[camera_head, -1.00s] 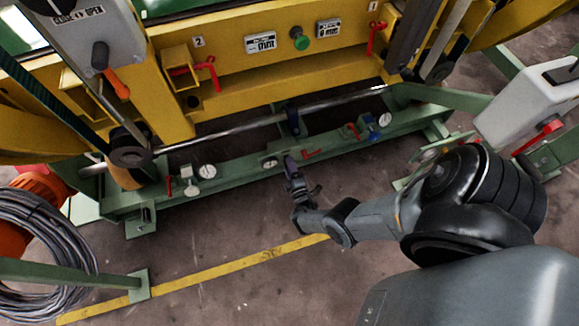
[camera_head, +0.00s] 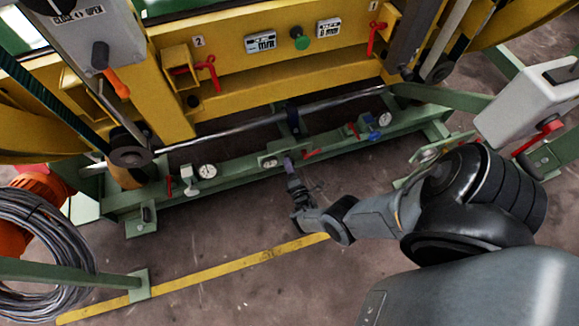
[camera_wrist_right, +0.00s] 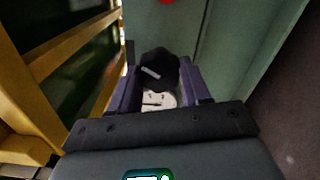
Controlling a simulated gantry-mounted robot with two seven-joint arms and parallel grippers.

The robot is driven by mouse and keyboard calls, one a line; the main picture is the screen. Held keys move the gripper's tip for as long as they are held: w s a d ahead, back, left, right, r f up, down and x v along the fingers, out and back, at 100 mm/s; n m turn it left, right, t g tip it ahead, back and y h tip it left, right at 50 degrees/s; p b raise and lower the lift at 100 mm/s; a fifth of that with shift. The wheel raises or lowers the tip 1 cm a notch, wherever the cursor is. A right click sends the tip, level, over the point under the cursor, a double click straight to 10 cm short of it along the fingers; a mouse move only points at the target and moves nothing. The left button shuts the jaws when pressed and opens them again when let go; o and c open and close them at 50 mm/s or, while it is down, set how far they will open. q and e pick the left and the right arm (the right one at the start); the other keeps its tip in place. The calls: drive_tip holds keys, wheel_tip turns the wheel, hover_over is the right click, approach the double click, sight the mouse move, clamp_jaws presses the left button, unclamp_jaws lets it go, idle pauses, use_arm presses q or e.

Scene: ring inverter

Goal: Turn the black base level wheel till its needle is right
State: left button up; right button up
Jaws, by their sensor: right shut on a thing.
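The black base level wheel (camera_wrist_right: 158,70) shows in the right wrist view between the two purple fingers of my right gripper (camera_wrist_right: 160,88). A light mark lies across the wheel. My right gripper is shut on it. Just below the wheel, part of a white dial (camera_wrist_right: 158,100) shows with dark marks; the wheel and gripper hide the rest, and I cannot read its needle. In the head view my right gripper (camera_head: 289,166) reaches the middle of the green base beam (camera_head: 238,166), next to a small gauge (camera_head: 270,162). My left gripper is not in view.
Other white gauges stand on the beam at left (camera_head: 207,170) and right (camera_head: 384,119). Red handles (camera_head: 312,153) sit along it. A steel rod (camera_head: 250,125) runs above the beam.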

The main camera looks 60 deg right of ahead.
drive_tip(key=o, duration=1.1)
drive_tip(key=shift+c, duration=0.2)
drive_tip(key=p+v, duration=0.2)
drive_tip(key=v, duration=0.8)
drive_tip(key=shift+s+a, duration=0.25)
drive_tip(key=shift+s, duration=0.1)
drive_tip(key=shift+s+r, duration=0.1)
